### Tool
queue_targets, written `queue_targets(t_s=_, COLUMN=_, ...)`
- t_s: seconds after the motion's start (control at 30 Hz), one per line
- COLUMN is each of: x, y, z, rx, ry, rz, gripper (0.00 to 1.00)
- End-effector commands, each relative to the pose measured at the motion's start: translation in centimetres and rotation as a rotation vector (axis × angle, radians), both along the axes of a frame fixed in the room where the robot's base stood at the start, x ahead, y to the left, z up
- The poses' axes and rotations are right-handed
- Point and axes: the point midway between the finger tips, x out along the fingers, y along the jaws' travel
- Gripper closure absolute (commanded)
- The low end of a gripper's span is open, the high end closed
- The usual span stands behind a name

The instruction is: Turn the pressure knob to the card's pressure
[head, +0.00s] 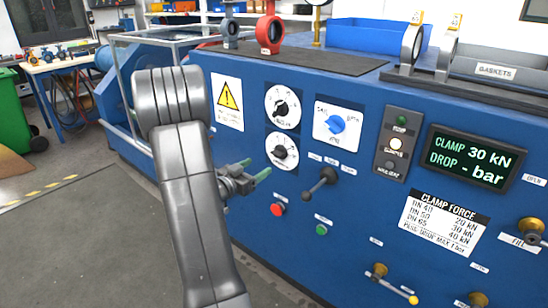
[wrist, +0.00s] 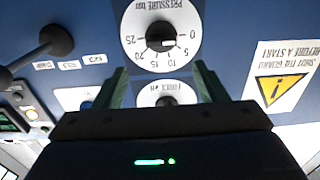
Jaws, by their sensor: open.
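The pressure knob is the lower dial (head: 282,151) on the blue panel. In the wrist view, upside down, its black knob (wrist: 160,36) sits on a white disc marked 0 to 25 bar. Its white mark seems to lie towards the 0 and 5 side; the exact reading is unclear. My gripper (head: 256,170) is open and empty in front of the panel, just below and left of this dial. In the wrist view its green fingers (wrist: 161,70) stand apart, short of the knob. No card with a readable pressure shows; a clamp force card (head: 444,222) lists kN.
A black lever (head: 320,185), red button (head: 278,209) and green button (head: 321,230) stand nearby. A blue selector (head: 337,123) is to the right. The display (head: 470,160) reads clamp 30 kN, drop "-" bar.

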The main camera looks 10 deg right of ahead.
Motion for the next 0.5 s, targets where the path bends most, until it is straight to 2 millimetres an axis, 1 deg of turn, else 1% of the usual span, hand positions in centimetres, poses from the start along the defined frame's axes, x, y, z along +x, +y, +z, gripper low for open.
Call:
queue_targets(t_s=0.03, x=0.7, y=-1.1, z=-0.1, rx=0.0, ry=-0.001, rz=-0.004, gripper=0.35)
queue_targets(t_s=0.2, x=2.9, y=-4.0, z=-0.2, rx=0.0, ry=0.0, rz=-0.004, gripper=0.35)
queue_targets(t_s=0.4, x=5.0, y=-6.6, z=-0.1, rx=-0.001, ry=0.0, rz=-0.002, gripper=0.35)
queue_targets(t_s=0.5, x=5.6, y=-7.3, z=-0.1, rx=0.0, ry=0.0, rz=-0.001, gripper=0.35)
